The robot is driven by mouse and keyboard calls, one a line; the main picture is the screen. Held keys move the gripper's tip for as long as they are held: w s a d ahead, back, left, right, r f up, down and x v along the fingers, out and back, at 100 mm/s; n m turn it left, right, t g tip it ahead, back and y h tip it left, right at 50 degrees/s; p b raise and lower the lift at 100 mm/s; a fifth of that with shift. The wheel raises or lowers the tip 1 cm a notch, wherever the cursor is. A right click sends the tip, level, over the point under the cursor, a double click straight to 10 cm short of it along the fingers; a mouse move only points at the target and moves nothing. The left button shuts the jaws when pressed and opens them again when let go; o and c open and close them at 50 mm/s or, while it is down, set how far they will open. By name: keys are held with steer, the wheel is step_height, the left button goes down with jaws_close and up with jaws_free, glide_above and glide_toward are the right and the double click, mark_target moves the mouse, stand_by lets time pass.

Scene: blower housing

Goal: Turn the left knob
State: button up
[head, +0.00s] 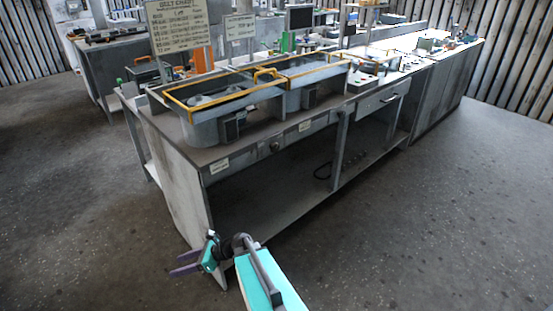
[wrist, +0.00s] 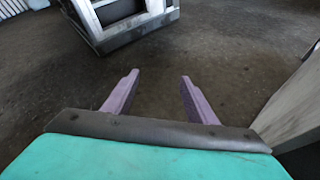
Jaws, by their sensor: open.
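A small round dark knob (head: 275,147) shows on the front panel under the top of the long grey bench (head: 180,145). It is too small to tell its setting, and I cannot make out a second knob clearly. My gripper (head: 178,263) is low in front of the bench's near left corner, apart from the bench and well away from the knob. In the wrist view its two purple fingers (wrist: 158,82) are spread apart with bare floor between them. The knob is not visible in the wrist view.
Two yellow-framed glass-lidded boxes (head: 228,91) stand on the bench. A drawer (head: 378,100) with a handle is further right, above an open lower shelf (head: 266,197). A sign (head: 177,26) stands behind. The floor (head: 400,240) in front is clear.

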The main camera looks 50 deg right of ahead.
steer(key=w+d+r+m+t+h, duration=0.3)
steer(key=d+r, duration=0.5)
steer(key=d, duration=0.6)
steer(key=m+t+h, duration=0.6)
steer(key=m+h, duration=0.1)
steer(key=h, duration=0.1)
glide_toward(276, 148)
steer(key=s, duration=0.6)
steer(key=shift+w+a+f, duration=0.15)
steer(key=shift+w, duration=0.1)
steer(key=shift+w, duration=0.1)
steer(key=w, duration=0.4)
steer(key=w+p, duration=0.1)
steer(key=w, duration=0.4)
steer(key=w+d, duration=0.1)
steer(key=w, duration=0.3)
steer(key=shift+w, duration=0.35)
steer(key=c, duration=1.1)
